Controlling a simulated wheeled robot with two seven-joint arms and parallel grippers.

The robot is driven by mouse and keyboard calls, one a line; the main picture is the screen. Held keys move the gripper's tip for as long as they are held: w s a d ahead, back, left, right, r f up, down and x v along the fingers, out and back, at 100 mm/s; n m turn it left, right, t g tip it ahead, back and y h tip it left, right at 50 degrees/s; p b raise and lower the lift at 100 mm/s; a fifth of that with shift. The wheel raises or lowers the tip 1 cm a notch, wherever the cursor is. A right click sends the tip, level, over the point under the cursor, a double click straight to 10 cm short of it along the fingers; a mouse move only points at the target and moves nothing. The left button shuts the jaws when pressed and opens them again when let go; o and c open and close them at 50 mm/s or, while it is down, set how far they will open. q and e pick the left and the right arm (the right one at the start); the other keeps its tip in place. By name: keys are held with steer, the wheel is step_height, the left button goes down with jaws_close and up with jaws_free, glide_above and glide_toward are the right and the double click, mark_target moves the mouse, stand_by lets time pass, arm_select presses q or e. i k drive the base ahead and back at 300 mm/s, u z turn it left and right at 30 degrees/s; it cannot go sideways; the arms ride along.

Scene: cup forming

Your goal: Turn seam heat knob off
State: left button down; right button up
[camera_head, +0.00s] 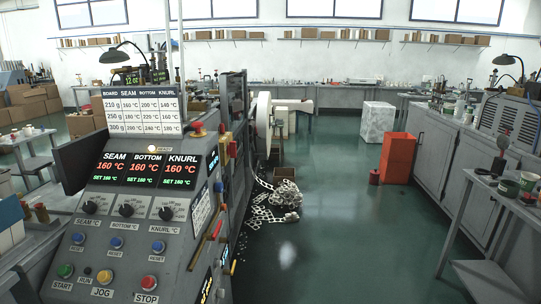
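The control panel (118,225) of the cup machine stands at the left. The seam heat knob (90,207) is a black dial on its left, above the label "SEAM °C". Its pointer setting is too small to read. The seam display (112,167) above it reads 160 °C, with SET 160 in green. The bottom knob (126,210) and knurl knob (166,213) sit to its right, under displays that also read 160 °C. Neither of my grippers shows in this view.
Blue reset buttons lie below the knobs, with green START (65,271), JOG and red STOP (149,283) buttons lower. A paper scrap pile (280,200) lies on the floor right of the machine. An orange bin (397,157) stands farther right.

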mark_target(90, 207)
steer(key=u, duration=1.25)
